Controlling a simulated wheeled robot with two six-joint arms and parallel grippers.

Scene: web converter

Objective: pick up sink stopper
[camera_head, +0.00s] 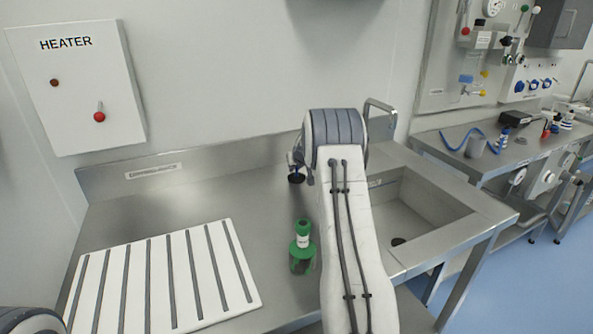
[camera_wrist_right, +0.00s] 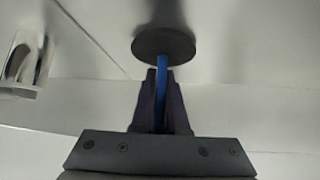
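The sink stopper is a dark round disc with a thin blue stem; it shows in the right wrist view (camera_wrist_right: 165,45) just beyond my right fingertips. My right gripper (camera_wrist_right: 161,75) has its two dark fingers close on either side of the blue stem, with no clear gap, and looks shut on it. In the head view the stopper (camera_head: 297,179) is a small dark shape below the right gripper (camera_head: 296,165), over the counter left of the sink. My right arm hides part of the gripper. I cannot tell if the disc touches the counter. My left gripper is out of view.
The steel sink basin (camera_head: 425,203) with its drain hole (camera_head: 398,241) lies right of my right arm. A green bottle (camera_head: 302,247) stands close to the arm's left. A white ribbed board (camera_head: 163,280) lies front left. A heater box (camera_head: 78,87) hangs on the wall.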

